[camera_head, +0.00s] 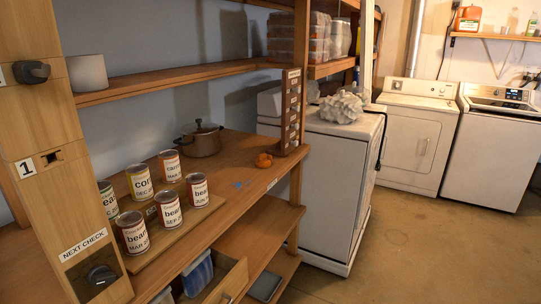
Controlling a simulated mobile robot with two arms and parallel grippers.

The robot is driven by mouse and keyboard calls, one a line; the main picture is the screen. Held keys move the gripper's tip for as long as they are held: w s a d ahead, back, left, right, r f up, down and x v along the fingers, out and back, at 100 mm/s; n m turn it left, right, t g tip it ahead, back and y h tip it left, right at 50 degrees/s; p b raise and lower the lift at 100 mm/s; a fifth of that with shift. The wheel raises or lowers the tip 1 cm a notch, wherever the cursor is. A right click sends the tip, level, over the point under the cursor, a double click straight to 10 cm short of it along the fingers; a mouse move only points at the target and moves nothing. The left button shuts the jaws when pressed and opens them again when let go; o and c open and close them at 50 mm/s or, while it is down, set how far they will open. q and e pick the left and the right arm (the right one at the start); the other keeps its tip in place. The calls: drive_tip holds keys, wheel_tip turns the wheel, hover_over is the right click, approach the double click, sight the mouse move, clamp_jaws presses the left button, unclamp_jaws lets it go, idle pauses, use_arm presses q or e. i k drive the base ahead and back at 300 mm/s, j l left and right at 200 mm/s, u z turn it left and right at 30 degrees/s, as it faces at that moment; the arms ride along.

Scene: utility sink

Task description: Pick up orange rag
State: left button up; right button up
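A small crumpled orange thing (263,160), which looks like the orange rag, lies on the wooden shelf top near its right end. It is small in view, so its exact shape is hard to tell. It sits left of the dark upright rack and in front of and to the right of a brown lidded pot (200,139). Nothing covers it. Neither of my grippers shows in the head view.
Several food cans (169,212) stand on a board at the shelf's left. A labelled dark rack (291,115) stands beside the orange thing. An open drawer (228,283) juts out below. A post (58,150) blocks the left. Open floor (430,250) lies right.

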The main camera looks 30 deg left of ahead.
sight(263, 161)
drive_tip(key=i+u, duration=0.4)
drive_tip(key=i+l+u, duration=0.15)
drive_tip(key=u, duration=0.25)
drive_tip(key=i+l+u, duration=0.25)
drive_tip(key=u, duration=0.15)
drive_tip(key=i+l+u, duration=0.2)
drive_tip(key=u, duration=0.15)
drive_tip(key=l, duration=0.1)
